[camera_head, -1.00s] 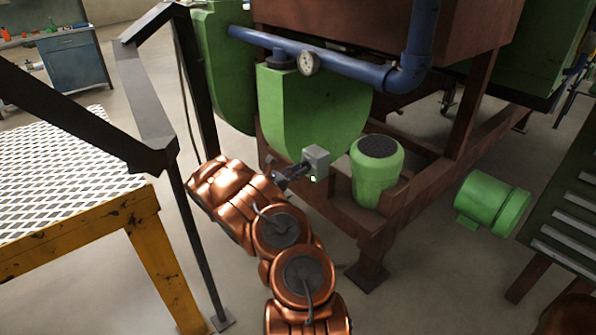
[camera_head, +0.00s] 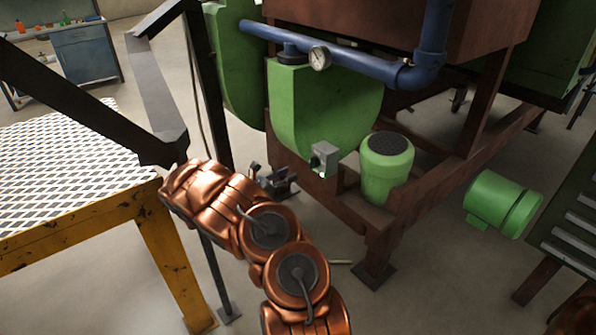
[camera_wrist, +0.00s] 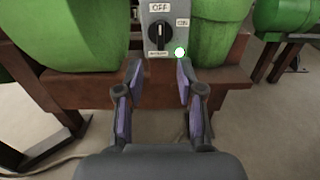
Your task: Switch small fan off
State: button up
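The small fan's switch is a grey box (camera_head: 325,158) on the front of the brown frame. In the wrist view the switch box (camera_wrist: 146,20) carries an OFF label (camera_wrist: 159,8) above and an ON label (camera_wrist: 183,22) at right. Its black knob (camera_wrist: 157,36) stands upright, in line with OFF. A small lamp (camera_wrist: 180,52) at its lower right glows whitish green. My gripper (camera_wrist: 158,78) is open and empty, its fingers below and to either side of the box, apart from the knob. In the head view my gripper (camera_head: 277,181) is left of the box, with a gap between.
A green motor-like unit (camera_head: 386,168) stands right of the box on the brown frame (camera_head: 440,185). A green housing (camera_head: 318,105) and blue pipe (camera_head: 365,68) are above. A dark railing (camera_head: 160,110) and a yellow-edged platform (camera_head: 150,205) are close on the left.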

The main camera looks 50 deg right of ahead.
jog(key=shift+v, duration=1.5)
jog(key=shift+s, duration=0.1)
